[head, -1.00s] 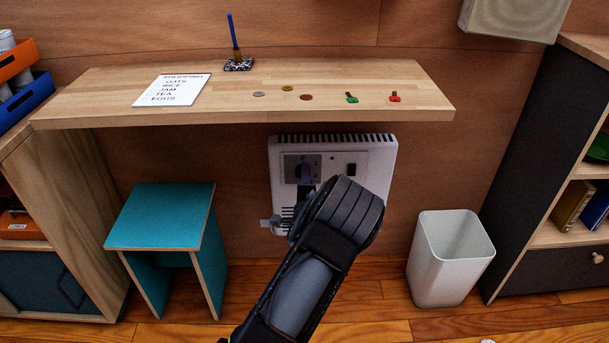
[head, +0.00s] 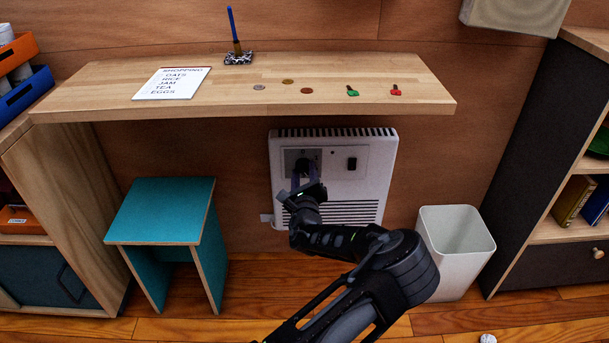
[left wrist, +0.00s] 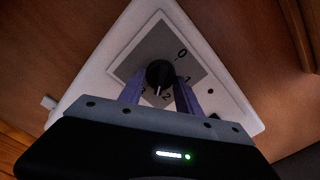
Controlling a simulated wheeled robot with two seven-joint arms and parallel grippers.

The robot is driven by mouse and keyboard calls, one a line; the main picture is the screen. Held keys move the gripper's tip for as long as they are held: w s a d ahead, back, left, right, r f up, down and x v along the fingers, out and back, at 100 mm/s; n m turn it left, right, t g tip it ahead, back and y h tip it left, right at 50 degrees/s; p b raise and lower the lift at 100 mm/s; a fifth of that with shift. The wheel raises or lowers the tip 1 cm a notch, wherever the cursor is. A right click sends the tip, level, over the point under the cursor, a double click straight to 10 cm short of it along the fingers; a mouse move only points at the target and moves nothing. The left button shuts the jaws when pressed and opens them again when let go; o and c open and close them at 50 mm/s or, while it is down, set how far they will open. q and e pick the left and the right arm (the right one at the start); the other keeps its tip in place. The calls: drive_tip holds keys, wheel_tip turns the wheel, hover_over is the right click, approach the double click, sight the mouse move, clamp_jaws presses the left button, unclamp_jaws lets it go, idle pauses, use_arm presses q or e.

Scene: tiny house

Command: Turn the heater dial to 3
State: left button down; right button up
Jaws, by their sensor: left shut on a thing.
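The white heater (head: 376,192) is on the wall under the shelf. Its black dial (left wrist: 160,73) sits on a grey plate (left wrist: 198,68) with numbers around it. In the left wrist view, 0 is at the upper right, 1 at the right and 2 below the dial; a partly hidden number is at the lower left. A white mark on the dial points down in that view, near the 2. My left gripper (left wrist: 160,82) is shut on the dial, one purple finger on each side. In the head view my left gripper (head: 304,170) partly covers the dial. My right gripper is out of view.
A black switch (head: 352,163) is right of the dial. The wooden shelf (head: 220,92) overhangs the heater, holding a list, coins and keys. A teal stool (head: 160,210) stands at left and a white bin (head: 456,240) at right.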

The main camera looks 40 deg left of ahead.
use_arm(q)
drive_tip(key=m+b, duration=0.1)
drive_tip(key=m, duration=0.2)
drive_tip(key=shift+f+m+b, duration=0.2)
drive_tip(key=shift+m+b, duration=0.2)
drive_tip(key=shift+r+m+b, duration=0.1)
drive_tip(key=shift+m+b, duration=0.65)
drive_tip(key=shift+m, duration=0.65)
drive_tip(key=c, duration=0.9)
unclamp_jaws()
drive_tip(key=shift+s, duration=0.1)
drive_tip(key=p+v, duration=0.1)
drive_tip(key=v, duration=0.6)
drive_tip(key=shift+s+d+p, duration=0.2)
drive_tip(key=shift+s+p, duration=0.05)
drive_tip(key=shift+p, duration=0.1)
